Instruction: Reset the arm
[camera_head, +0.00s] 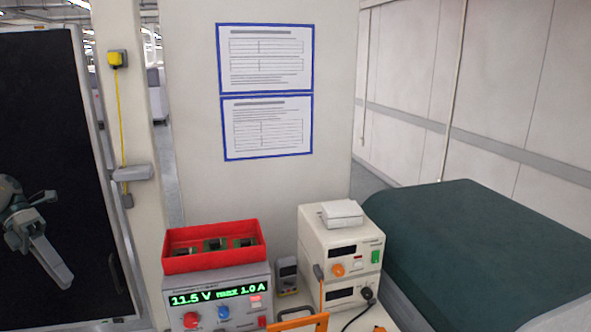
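My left gripper (48,236) is at the left edge of the head view, in front of a large black panel. Its two grey fingers look spread apart, one short in this view and one pointing down to the right. Nothing shows between them. My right gripper and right arm are not in view.
A red bin (212,262) with several small boards stands on a power supply (218,302) reading 11.5 V. To its right are a small meter (287,275), stacked white instruments (340,240) and an orange handle (300,321). A green-covered block (470,250) stands at right.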

